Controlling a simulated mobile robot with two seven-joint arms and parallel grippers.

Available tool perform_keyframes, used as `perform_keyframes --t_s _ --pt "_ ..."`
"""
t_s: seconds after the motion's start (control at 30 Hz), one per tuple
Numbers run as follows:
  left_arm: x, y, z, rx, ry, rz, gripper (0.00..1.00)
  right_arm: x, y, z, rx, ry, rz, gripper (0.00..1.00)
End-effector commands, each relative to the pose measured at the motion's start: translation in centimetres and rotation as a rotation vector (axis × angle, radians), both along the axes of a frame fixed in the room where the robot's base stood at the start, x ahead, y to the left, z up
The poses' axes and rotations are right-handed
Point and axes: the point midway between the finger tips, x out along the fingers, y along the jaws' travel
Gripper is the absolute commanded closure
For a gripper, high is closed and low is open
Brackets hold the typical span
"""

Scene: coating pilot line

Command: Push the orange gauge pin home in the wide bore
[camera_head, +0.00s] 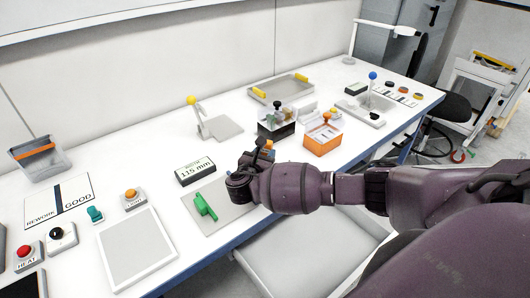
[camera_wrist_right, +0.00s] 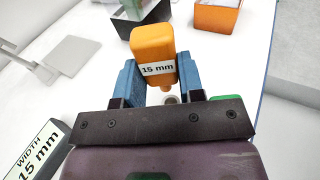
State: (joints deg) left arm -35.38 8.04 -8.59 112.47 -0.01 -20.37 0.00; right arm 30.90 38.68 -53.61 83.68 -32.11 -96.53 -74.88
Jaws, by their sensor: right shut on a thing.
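The orange gauge pin (camera_wrist_right: 153,45) has a block-like head with a white label reading 15 mm. My right gripper (camera_wrist_right: 161,82) is shut on it, with a blue finger on each side of the head. My left gripper is out of view.
An orange box (camera_head: 322,140) and a black rack (camera_head: 276,128) stand farther back right. The table between plate and rear stand is mostly clear.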

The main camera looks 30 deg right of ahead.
Motion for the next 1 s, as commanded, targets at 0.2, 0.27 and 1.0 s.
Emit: perform_keyframes --t_s 0.2,0.27,1.0 --pt "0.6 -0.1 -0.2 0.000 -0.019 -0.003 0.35 0.0 0.0 -2.0 -0.001 0.001 -0.002 0.89" --pt "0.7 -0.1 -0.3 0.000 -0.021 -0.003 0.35 0.0 -0.1 -2.4 -0.001 0.001 -0.002 0.89" --pt "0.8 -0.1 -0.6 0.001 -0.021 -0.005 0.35 0.0 0.0 -3.3 0.000 0.000 -0.001 0.89"
